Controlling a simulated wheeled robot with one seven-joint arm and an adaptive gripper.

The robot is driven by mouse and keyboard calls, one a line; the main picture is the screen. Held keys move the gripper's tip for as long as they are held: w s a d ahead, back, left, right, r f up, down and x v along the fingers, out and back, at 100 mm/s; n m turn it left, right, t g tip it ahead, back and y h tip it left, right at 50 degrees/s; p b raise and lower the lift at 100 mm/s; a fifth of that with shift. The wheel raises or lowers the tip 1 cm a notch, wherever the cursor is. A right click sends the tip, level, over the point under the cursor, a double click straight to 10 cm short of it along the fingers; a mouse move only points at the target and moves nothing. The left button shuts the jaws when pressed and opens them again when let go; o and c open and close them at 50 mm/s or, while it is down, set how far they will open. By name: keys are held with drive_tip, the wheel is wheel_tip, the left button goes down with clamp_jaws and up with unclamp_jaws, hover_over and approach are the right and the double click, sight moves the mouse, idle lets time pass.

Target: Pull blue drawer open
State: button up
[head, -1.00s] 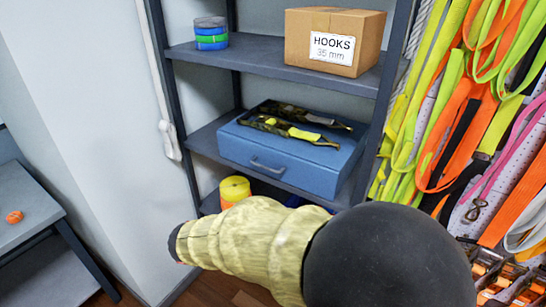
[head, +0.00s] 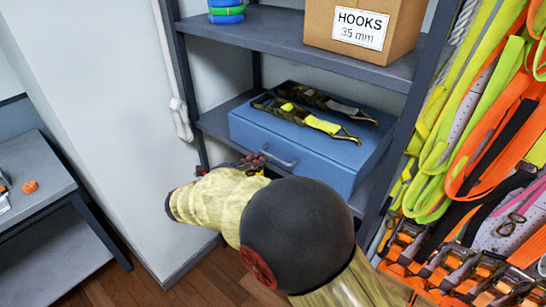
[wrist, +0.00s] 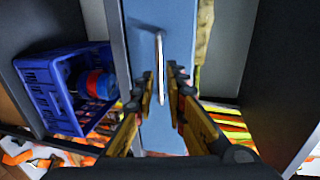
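The blue drawer (head: 310,152) sits on the middle shelf of a grey rack and looks shut, with its front facing me. Its thin grey handle (head: 278,158) runs across the front. In the wrist view, the blue front (wrist: 178,30) stands upright in the picture and the pale handle (wrist: 160,65) lies along it. My gripper (wrist: 163,85) is open, with one finger on each side of the handle's line. I cannot tell whether the fingers touch it. In the head view, my gripper (head: 250,164) is partly hidden by my arm, just left of the handle.
Two ratchet straps (head: 310,122) lie on top of the drawer. A cardboard HOOKS box (head: 365,25) stands on the shelf above. Bright straps (head: 490,110) hang at right. A blue crate (wrist: 60,85) is at left in the wrist view. A grey table (head: 35,170) stands at left.

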sight(272, 157)
drive_tip(key=b+x, duration=0.1)
drive_tip(key=x, duration=0.5)
drive_tip(key=shift+w+d+f+b, duration=0.1)
drive_tip(key=shift+w+d+b, duration=0.15)
drive_tip(key=shift+b, duration=0.1)
drive_tip(key=shift+c, duration=0.9)
clamp_jaws()
drive_tip(key=shift+s, duration=0.1)
drive_tip(key=f+p+v, duration=0.2)
drive_tip(key=p+v, duration=0.7)
drive_tip(key=v, duration=0.4)
drive_tip(key=s+f+p+v, duration=0.1)
drive_tip(key=f+p+v, duration=0.2)
drive_tip(key=p+v, duration=0.6)
drive_tip(key=shift+s+a, duration=1.5)
